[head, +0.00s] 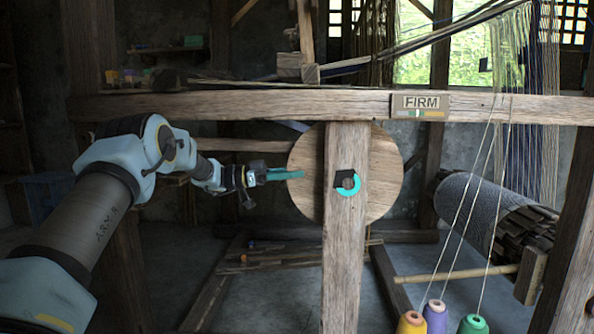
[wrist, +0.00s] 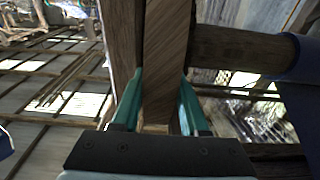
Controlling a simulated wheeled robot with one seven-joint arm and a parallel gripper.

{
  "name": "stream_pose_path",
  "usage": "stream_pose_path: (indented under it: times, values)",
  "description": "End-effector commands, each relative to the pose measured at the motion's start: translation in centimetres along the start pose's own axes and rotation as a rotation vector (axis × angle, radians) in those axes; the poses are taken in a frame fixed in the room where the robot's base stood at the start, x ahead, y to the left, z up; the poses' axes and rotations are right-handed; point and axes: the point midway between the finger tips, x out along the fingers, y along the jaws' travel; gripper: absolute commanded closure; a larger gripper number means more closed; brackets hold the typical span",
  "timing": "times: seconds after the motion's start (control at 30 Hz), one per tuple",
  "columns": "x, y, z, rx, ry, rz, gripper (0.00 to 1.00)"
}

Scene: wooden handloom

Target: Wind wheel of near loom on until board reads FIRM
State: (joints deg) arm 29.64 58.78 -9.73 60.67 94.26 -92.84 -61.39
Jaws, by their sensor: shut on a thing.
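The wheel (head: 384,160) is a round wooden disc behind the near loom's upright post, which hides its middle. The board (head: 421,103) on the top beam reads FIRM, with a small white marker over a coloured strip beneath the word. My gripper (head: 292,174) reaches in from the left, its teal fingers at the wheel's left rim. In the wrist view my gripper (wrist: 160,80) has one teal finger on each side of the wheel's wooden edge (wrist: 168,50), shut on it. The inner finger faces are partly hidden.
A black and teal ring-shaped fitting (head: 348,185) sits on the upright post (head: 345,260). A dark cloth roll (head: 480,215) lies to the right. Several coloured thread cones (head: 436,315) stand at the bottom right. The long top beam (head: 240,105) runs above my arm.

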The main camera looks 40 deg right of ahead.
Motion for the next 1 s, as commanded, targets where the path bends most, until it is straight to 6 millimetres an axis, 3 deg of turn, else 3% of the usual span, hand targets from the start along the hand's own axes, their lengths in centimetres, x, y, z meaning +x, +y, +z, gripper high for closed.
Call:
stream_pose_path:
  times: [0.17, 0.2, 0.43, 1.0]
  values:
    - [-0.10, -0.10, -0.09, 0.002, 0.002, -0.005, 1.00]
    - [-0.10, -0.09, -0.09, 0.002, 0.002, -0.005, 0.53]
    - [-0.03, -0.02, -0.03, 0.001, 0.001, -0.002, 0.27]
    - [0.27, 0.37, 0.38, 0.001, 0.012, 0.000, 0.26]
